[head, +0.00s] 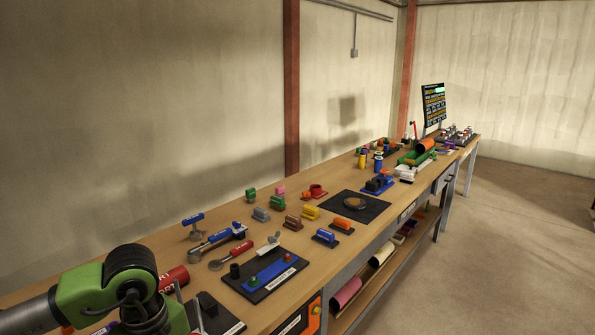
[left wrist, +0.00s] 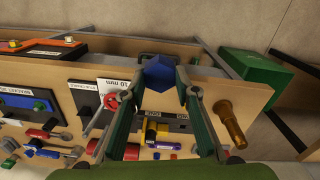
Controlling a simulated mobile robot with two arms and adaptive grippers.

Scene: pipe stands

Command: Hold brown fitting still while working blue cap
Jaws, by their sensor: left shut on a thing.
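My left gripper (left wrist: 161,78) shows in the left wrist view with its two green-and-grey fingers closed on a blue faceted piece, the blue cap (left wrist: 158,72), held between the fingertips. Whether the cap touches anything beyond the fingers is hidden. A brown, brass-toned cylindrical fitting (left wrist: 230,122) with a wider end is to the right of the right finger, apart from the cap. In the head view my left arm comes in at the lower left, but its fingertips are not visible. My right gripper shows in neither view.
A long wooden workbench (head: 155,244) carries several coloured fittings and tools, with a dark mat (head: 372,211) near its middle. In the left wrist view a dark green box (left wrist: 255,68) is at the upper right, and a wooden panel with several parts fills the left. The floor (head: 500,240) is clear.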

